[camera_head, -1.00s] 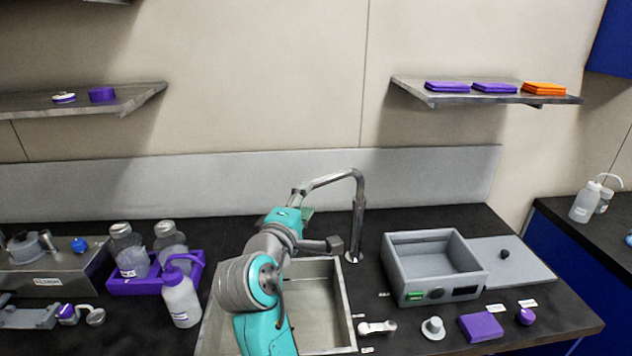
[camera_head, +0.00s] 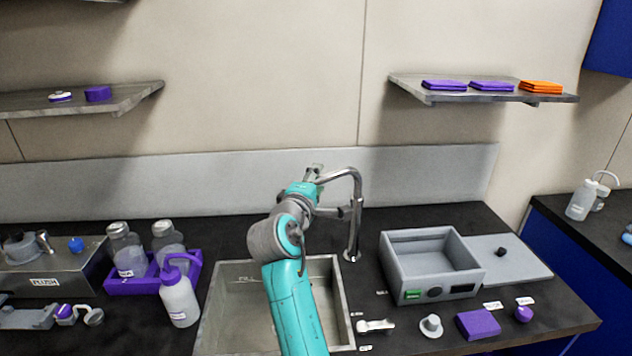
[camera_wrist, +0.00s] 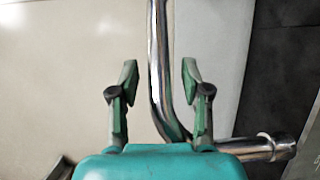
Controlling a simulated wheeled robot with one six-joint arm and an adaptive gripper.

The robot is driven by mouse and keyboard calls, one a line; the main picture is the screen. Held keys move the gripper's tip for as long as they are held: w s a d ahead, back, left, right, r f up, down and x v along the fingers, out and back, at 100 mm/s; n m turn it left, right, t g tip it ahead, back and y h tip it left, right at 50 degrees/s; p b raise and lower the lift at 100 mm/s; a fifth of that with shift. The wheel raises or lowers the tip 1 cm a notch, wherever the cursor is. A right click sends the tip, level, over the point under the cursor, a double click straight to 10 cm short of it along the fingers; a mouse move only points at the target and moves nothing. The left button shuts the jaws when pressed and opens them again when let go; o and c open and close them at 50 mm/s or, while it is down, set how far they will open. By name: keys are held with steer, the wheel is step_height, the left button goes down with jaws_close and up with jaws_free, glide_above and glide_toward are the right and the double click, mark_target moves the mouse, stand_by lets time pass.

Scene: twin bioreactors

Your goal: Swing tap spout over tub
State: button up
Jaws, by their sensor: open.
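The steel tap stands behind the sink, its upright post (camera_head: 354,220) bending at the top into a spout (camera_head: 340,174) that points left over the sink's back edge. My gripper (camera_head: 316,172) is at the spout's left end. In the wrist view, the green fingers of my gripper (camera_wrist: 160,82) are open on either side of the steel spout pipe (camera_wrist: 158,60), with gaps visible; the pipe runs between them and bends right. A grey open-topped tub (camera_head: 392,262) with a front panel stands right of the tap. My arm hides part of the spout end.
The sink (camera_head: 228,325) lies below my arm. A purple rack (camera_head: 125,287) with bottles and a wash bottle (camera_head: 180,303) stand to the left. A grey lid plate (camera_head: 515,265) lies right of the tub. Small items lie along the front right.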

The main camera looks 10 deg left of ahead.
jaws_close()
steer(key=shift+s, duration=0.1)
